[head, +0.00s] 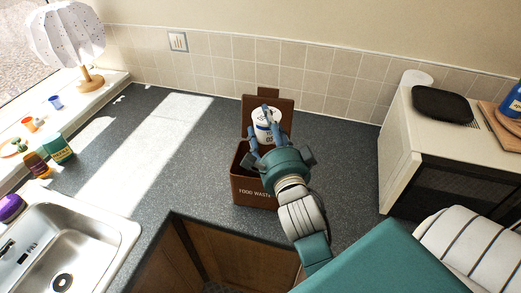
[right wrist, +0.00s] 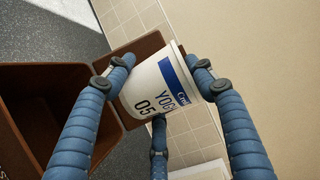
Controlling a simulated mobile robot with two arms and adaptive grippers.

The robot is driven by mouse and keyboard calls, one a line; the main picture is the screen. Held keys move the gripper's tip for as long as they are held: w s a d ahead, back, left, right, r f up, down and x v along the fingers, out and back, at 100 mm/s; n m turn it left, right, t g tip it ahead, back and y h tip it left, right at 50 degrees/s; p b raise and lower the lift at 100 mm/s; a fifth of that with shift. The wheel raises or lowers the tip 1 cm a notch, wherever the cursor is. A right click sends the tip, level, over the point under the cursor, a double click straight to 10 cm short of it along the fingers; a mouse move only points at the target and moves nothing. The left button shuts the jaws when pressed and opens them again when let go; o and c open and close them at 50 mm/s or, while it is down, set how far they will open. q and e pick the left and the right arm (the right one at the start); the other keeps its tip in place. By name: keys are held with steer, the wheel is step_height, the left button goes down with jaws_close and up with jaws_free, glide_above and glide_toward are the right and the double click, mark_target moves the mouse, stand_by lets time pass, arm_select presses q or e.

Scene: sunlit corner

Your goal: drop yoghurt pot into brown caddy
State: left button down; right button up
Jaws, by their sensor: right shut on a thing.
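The brown caddy (head: 249,190), marked "FOOD WASTE", stands on the dark worktop with its lid (head: 284,107) raised at the back. The yoghurt pot (head: 264,117) is white with a blue label. My right gripper (head: 264,135) is shut on the pot and holds it above the caddy, in front of the raised lid. In the right wrist view the blue fingers grip the pot (right wrist: 150,95) from several sides, and the caddy's open mouth (right wrist: 45,110) shows to the left of the pot. The pot hides part of the lid. My left gripper is not in view.
A sink (head: 70,245) lies at the lower left. A white lamp (head: 66,38) and small cups stand along the window ledge. A white appliance (head: 425,135) with a black item on top stands at the right. The worktop left of the caddy is clear.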

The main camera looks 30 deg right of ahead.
steer(key=f+b, duration=0.2)
steer(key=f, duration=0.1)
steer(key=f+b, duration=0.2)
steer(key=b, duration=0.1)
steer(key=shift+s+f, duration=0.2)
steer(key=shift+f, duration=0.2)
